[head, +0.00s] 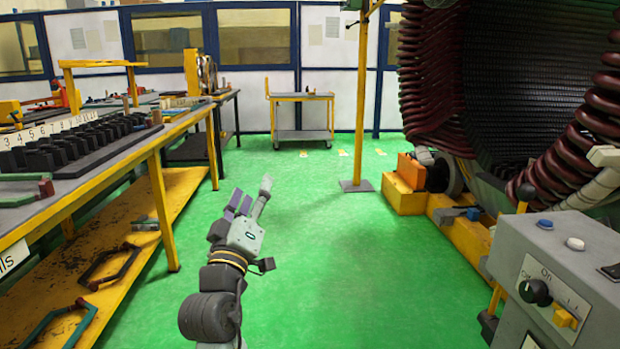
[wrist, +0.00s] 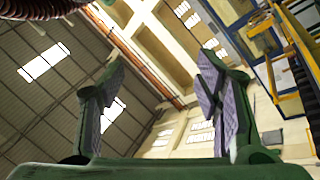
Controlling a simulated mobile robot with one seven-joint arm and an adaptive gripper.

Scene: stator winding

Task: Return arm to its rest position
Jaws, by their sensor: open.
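My gripper (head: 252,203) shows in the head view, low in the middle, over the green floor. It stands apart from the workbench on its left and the stator on its right. In the wrist view my gripper (wrist: 160,105) has its two green fingers with purple-grey pads spread wide apart. Nothing is between them. The wrist camera looks up past the fingers to the roof and upper walls.
A yellow-framed workbench (head: 165,215) with black blocks runs along the left. The large stator (head: 435,80) and a grey control box (head: 575,240) stand at right. A yellow pole (head: 362,95) and a cart (head: 300,97) are further back. Green floor (head: 330,250) is clear between.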

